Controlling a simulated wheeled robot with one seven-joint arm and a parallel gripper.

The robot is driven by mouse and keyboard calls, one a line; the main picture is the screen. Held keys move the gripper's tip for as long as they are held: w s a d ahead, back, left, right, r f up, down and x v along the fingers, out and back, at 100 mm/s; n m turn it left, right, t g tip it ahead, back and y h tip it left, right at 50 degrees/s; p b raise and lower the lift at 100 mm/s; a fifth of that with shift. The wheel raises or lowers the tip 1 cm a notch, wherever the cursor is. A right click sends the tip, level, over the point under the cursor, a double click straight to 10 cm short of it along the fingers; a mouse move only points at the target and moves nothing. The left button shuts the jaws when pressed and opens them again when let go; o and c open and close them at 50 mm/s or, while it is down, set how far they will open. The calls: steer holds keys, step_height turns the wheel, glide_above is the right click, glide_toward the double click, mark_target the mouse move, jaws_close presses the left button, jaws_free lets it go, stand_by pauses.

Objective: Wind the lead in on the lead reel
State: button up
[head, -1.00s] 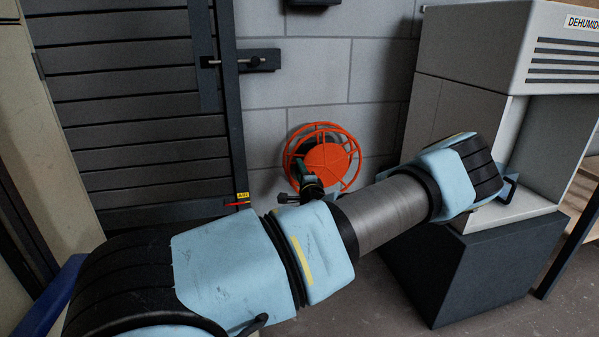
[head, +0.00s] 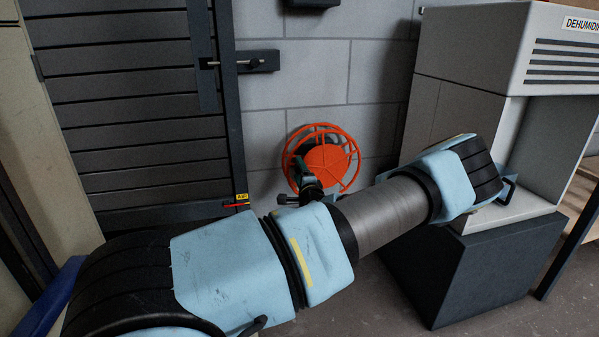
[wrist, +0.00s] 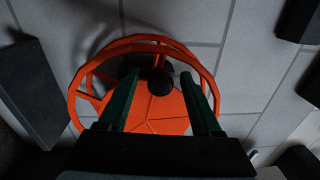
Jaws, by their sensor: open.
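The lead reel is an orange open-rimmed drum mounted low on the block wall; its orange face (head: 327,168) shows in the head view. In the wrist view the reel (wrist: 157,112) fills the middle. A dark round knob (wrist: 162,78) stands out from the reel near its upper rim. My gripper (wrist: 158,76) is open, with its green fingers on either side of the knob and gaps visible. In the head view my gripper (head: 303,172) is small and partly hidden, in front of the reel's left side. The lead itself cannot be made out.
A dehumidifier (head: 470,65) on a dark block (head: 480,265) stands at the right. A dark slatted door (head: 130,120) with a bolt (head: 240,62) is at the left. Bare grey wall (head: 310,75) lies above the reel. My arm spans the foreground.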

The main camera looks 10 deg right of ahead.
steer(key=s+d+p, duration=0.1)
steer(key=s, duration=0.9)
steer(key=shift+s+d+f, duration=0.15)
steer(key=shift+s+f, duration=0.15)
steer(key=shift+s, duration=0.05)
steer(key=s+a+f+n+g+y, duration=0.1)
steer(key=s+a+f+n+g, duration=0.15)
steer(key=a+n+g, duration=0.3)
steer(key=s+a+f+n+g, duration=0.2)
steer(key=a+f+n+g, duration=0.2)
steer(key=a+n+g, duration=0.15)
steer(key=s+a+r+n+g+h, duration=0.2)
steer(key=s+a+r+n+g, duration=0.15)
steer(key=s+r, duration=0.5)
steer(key=s+a+r+n+g+h, duration=0.15)
steer(key=s+a+r, duration=0.25)
steer(key=s+r, duration=0.4)
steer(key=w+p+v, duration=0.3)
steer(key=p+v, duration=1.2)
steer(key=p, duration=0.1)
steer(key=w+r+p+v, duration=0.1)
steer(key=w+p+v, duration=0.2)
steer(key=p+v, duration=1.3)
steer(key=shift+w+d+r+g, duration=0.4)
steer(key=shift+d+r, duration=0.15)
